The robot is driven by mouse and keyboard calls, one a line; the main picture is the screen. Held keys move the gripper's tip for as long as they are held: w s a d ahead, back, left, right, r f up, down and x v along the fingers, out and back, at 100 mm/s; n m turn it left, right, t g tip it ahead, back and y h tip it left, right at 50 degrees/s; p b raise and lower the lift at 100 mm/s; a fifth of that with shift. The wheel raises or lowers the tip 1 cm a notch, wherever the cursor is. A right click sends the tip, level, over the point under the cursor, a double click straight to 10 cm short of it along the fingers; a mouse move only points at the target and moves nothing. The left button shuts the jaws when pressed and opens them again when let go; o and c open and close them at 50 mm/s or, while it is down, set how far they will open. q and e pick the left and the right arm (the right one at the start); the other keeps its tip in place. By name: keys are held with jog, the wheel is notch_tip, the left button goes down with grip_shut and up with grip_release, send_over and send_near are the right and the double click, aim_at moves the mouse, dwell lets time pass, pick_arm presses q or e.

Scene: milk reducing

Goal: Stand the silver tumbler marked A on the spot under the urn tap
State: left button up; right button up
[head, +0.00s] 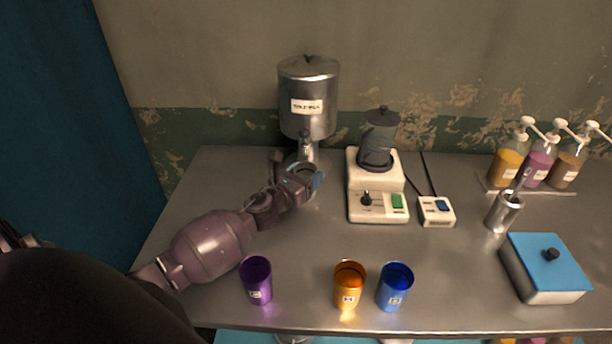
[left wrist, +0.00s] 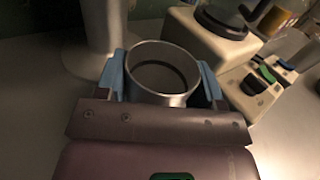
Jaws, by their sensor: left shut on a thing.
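The silver tumbler (left wrist: 163,72) is upright between the blue fingertips of my left gripper (left wrist: 162,84), which is shut on it. In the head view my left gripper (head: 306,177) is at the foot of the urn (head: 308,97), just below its tap (head: 305,143). The tumbler's rim (head: 303,167) shows only in part there, behind the gripper. Its letter mark is hidden in both views. I cannot tell whether the tumbler touches the table or exactly where the spot lies. My right gripper is not in view.
A blender (head: 377,175) stands right of the urn, with a small switch box (head: 436,211) beside it. Purple (head: 257,281), orange (head: 349,286) and blue (head: 395,288) tumblers stand near the front edge. A blue-lidded box (head: 547,265), a silver utensil holder (head: 503,213) and pump bottles (head: 537,165) stand right.

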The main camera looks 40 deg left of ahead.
pick_arm(q)
jog(key=shift+f, duration=0.1)
jog(key=o, duration=0.8)
jog(key=shift+c, duration=0.2)
jog(key=shift+o, duration=0.8)
jog(key=shift+r, duration=0.2)
jog(key=shift+s, duration=0.3)
jog(key=s, duration=1)
jog(key=shift+s+a, duration=0.1)
jog(key=shift+a, duration=0.1)
jog(key=shift+s, duration=0.6)
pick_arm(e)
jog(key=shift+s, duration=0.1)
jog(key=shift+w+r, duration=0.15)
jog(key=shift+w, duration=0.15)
